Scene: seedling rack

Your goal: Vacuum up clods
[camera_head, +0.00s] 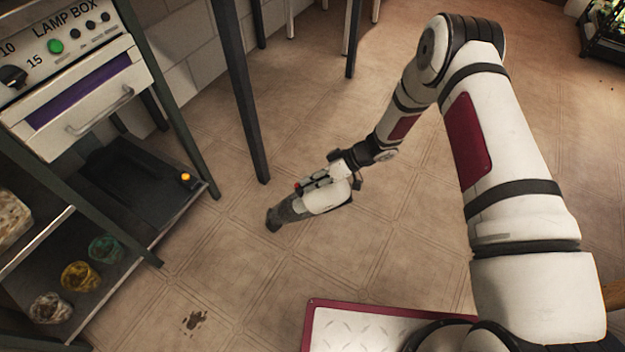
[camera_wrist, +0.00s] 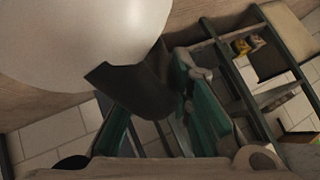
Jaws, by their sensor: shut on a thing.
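My gripper (camera_head: 343,174) is shut on a white and grey handheld vacuum (camera_head: 325,198) with a dark nozzle. It holds the vacuum over the tiled floor, nozzle pointing down to the left. Whether the nozzle touches the floor is hard to tell. In the wrist view, the vacuum's white rounded body (camera_wrist: 80,30) fills the upper left, with a dark part below it. A patch of dark brown clods (camera_head: 195,321) lies on the floor at the lower left of the head view, apart from the nozzle. The clods do not show clearly in the wrist view.
A rack at left bears a lamp box (camera_head: 75,38) with a drawer. A dark table leg (camera_head: 243,100) stands behind the vacuum. Floor between vacuum and clods is clear.

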